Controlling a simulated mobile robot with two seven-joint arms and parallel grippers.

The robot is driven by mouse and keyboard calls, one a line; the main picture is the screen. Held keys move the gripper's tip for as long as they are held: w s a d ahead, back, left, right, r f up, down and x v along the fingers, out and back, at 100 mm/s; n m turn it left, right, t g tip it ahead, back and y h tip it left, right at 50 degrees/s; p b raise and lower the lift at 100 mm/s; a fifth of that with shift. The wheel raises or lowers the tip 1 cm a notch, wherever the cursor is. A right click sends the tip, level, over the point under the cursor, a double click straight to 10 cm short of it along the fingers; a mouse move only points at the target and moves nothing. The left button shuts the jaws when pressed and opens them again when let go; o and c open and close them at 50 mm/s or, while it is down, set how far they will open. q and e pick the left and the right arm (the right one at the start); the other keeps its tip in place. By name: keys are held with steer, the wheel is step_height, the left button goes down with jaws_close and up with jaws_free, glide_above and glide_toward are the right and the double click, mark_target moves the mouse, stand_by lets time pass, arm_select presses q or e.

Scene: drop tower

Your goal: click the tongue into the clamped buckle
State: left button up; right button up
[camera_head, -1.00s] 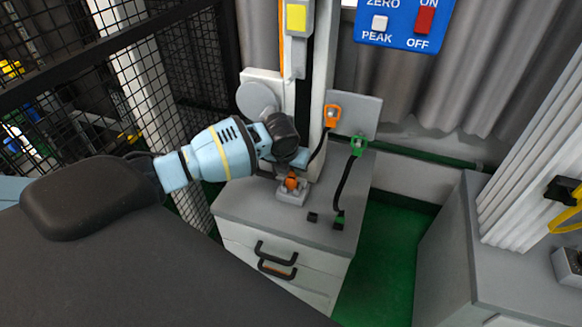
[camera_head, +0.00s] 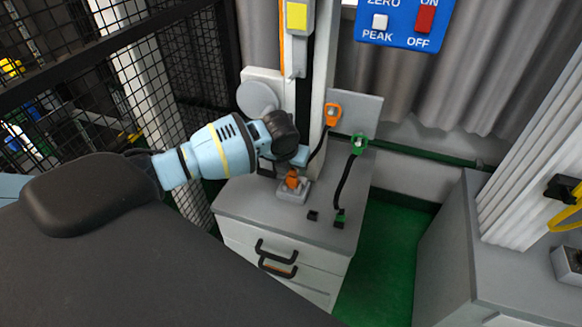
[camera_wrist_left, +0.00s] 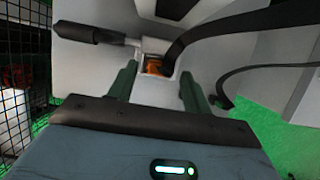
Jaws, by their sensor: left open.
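The orange buckle (camera_head: 292,180) sits in a grey clamp block (camera_head: 291,195) on the cabinet top. In the left wrist view, orange (camera_wrist_left: 155,66) shows inside a pale square frame between my fingertips. A black strap (camera_head: 319,146) runs down from an orange holder (camera_head: 332,114) on the grey plate towards the buckle. In the wrist view the strap (camera_wrist_left: 205,32) ends close beside the orange part. I cannot make out the tongue or whether it is seated. My left gripper (camera_head: 290,166) is open just above the buckle, its two green fingers (camera_wrist_left: 158,72) apart.
A green holder (camera_head: 359,145) with another black strap (camera_head: 344,178) hangs to the right, ending in a green-and-black piece (camera_head: 340,219). A small black block (camera_head: 313,216) lies nearby. A pale column (camera_head: 319,60) rises behind. The cabinet's front top (camera_head: 265,224) is clear.

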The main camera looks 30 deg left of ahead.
arm_select(q)
steer(key=v, duration=0.6)
steer(key=shift+s+r+p, duration=0.2)
steer(key=shift+r+p, duration=0.15)
steer(key=s+d+f+n+t+h, duration=0.1)
steer(key=s+d+f+n+h, duration=0.1)
steer(key=s+d+f+n, duration=0.5)
steer(key=s+d+f+n+t+h, duration=0.1)
steer(key=s+d+f+n+h, duration=0.3)
steer(key=d+f, duration=0.55)
steer(key=s+a+f+n+t+y, duration=0.1)
steer(key=s+f+n, duration=0.2)
steer(key=s+n, duration=0.7)
steer(key=s+a+f+n+t+y, duration=0.1)
steer(key=s+f+n+t+y, duration=0.1)
steer(key=s+n, duration=0.8)
steer(key=s+f, duration=0.1)
steer(key=s, duration=0.1)
steer(key=shift+s+a, duration=0.4)
steer(key=shift+f, duration=0.1)
stand_by(1.2)
